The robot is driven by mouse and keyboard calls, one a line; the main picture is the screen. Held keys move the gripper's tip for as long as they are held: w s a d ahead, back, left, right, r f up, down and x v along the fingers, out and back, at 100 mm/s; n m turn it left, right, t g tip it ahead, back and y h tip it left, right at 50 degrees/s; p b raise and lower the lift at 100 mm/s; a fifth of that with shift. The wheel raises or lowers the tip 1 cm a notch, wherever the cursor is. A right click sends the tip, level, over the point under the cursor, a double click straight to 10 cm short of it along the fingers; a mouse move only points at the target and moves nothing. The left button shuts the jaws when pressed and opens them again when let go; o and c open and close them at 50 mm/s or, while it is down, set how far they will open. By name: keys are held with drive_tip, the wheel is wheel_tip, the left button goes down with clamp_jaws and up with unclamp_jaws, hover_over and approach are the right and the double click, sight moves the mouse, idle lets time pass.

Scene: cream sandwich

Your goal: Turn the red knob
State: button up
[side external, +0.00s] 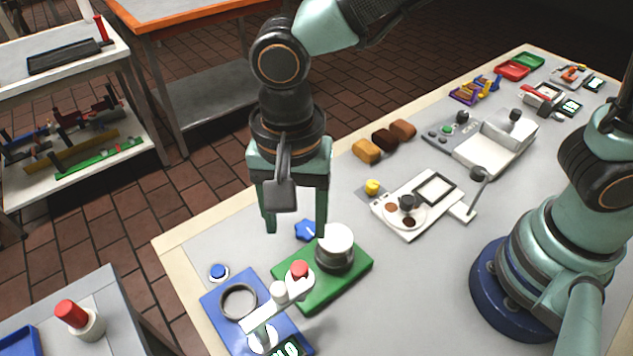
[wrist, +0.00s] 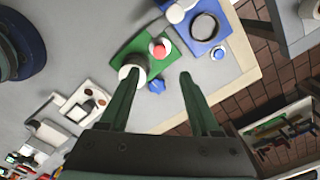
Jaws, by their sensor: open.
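The red knob (side external: 299,269) sits on a white piece beside a large white cylinder (side external: 335,243) on a green base (side external: 318,292). In the wrist view the red knob (wrist: 158,48) lies a little beyond the space between my fingertips. My gripper (side external: 296,232) points down with its fingers apart and nothing between them. It hangs above and behind the green base. In the wrist view one finger of my gripper (wrist: 160,75) overlaps the white cylinder; whether they touch cannot be told.
A blue star-shaped piece (side external: 305,230) is by the green base's back edge. A blue unit (side external: 222,308) with a ring and display adjoins the base. A blue button (side external: 218,271) is near the table edge. A white device (side external: 412,228) and brown blocks (side external: 385,139) stand farther right.

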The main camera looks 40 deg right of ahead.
drive_tip(key=shift+r, duration=0.7)
